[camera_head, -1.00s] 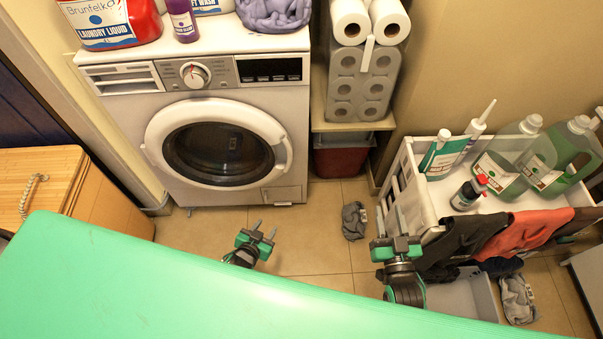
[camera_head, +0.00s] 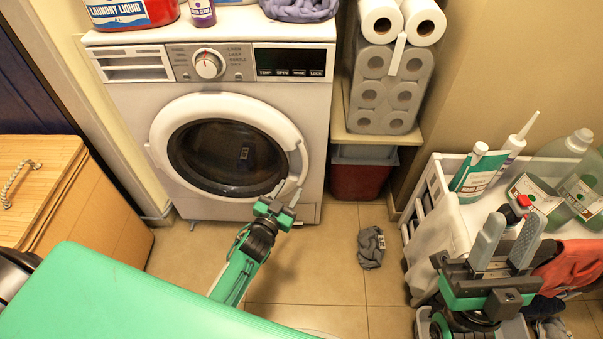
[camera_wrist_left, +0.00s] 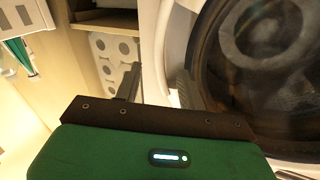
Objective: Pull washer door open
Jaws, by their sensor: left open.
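The white washer (camera_head: 125,115) stands against the back wall. Its round door (camera_head: 228,158) is shut, with a white ring and dark glass; the door also shows in the left wrist view (camera_wrist_left: 265,60). The handle (camera_head: 299,160) is on the ring's right side. My left gripper (camera_head: 284,192) is open at the lower right of the door, close to the handle's lower end; I cannot tell whether it touches. In the left wrist view one finger (camera_wrist_left: 129,84) shows left of the door rim. My right gripper (camera_head: 506,243) is open and empty in front of the white cart.
A white cart (camera_head: 432,205) with bottles and clothes stands at the right. A shelf with paper rolls (camera_head: 383,85) and a dark red bin (camera_head: 360,181) is right of the washer. A grey cloth (camera_head: 371,247) lies on the floor. A wooden box (camera_head: 110,215) stands at the left.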

